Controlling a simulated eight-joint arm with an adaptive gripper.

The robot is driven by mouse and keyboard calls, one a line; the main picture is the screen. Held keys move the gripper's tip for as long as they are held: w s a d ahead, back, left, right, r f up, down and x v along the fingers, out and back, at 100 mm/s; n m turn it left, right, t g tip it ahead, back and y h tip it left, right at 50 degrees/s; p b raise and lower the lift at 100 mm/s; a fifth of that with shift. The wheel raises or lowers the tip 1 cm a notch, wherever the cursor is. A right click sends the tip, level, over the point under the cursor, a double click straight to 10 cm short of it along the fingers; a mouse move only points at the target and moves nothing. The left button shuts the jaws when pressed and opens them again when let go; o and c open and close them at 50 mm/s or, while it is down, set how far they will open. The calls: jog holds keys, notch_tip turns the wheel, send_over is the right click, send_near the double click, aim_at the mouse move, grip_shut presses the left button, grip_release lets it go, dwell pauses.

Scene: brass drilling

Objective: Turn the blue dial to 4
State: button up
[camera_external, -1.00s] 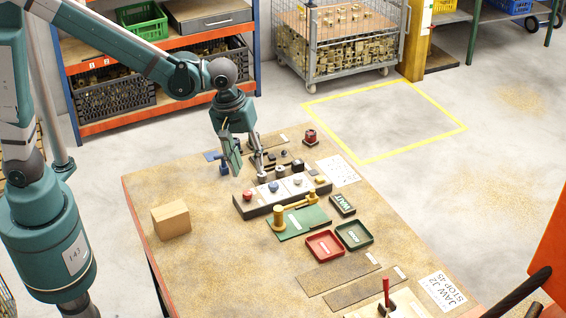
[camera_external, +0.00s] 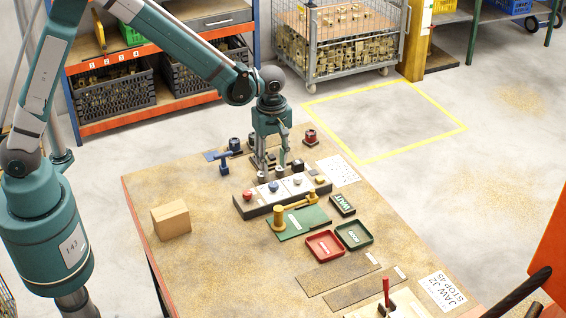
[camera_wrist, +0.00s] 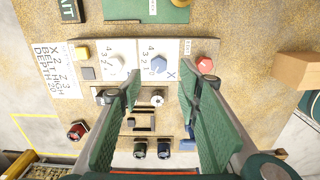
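The blue dial (camera_external: 273,187) sits on a white plate of the long control panel (camera_external: 250,210). In the wrist view the blue dial (camera_wrist: 158,65) has a scale of numbers up to 4 on its left and an X mark nearby. Its pointer is too small to read. A grey dial (camera_wrist: 114,65) with a similar scale is beside it. My gripper (camera_wrist: 160,80) points down with its two green fingers wide apart and nothing held between them. In the external view my gripper (camera_external: 272,170) is just behind the panel, apart from the blue dial.
A red button (camera_wrist: 205,64) and a yellow button (camera_wrist: 82,52) flank the dials. A short metal cylinder (camera_wrist: 157,100) shows between my fingers, with dark knobs (camera_wrist: 140,150) behind. A yellow handle (camera_external: 290,212), red tray (camera_external: 325,246) and green tray (camera_external: 354,236) are in front. A cardboard box (camera_external: 171,219) stands left.

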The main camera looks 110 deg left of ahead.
aim_at(273, 184)
jog(key=shift+a+f, duration=0.2)
jog(key=shift+a, duration=0.05)
jog(key=shift+f, duration=0.1)
jog(key=shift+f, duration=3.8)
jog(key=c, duration=0.9)
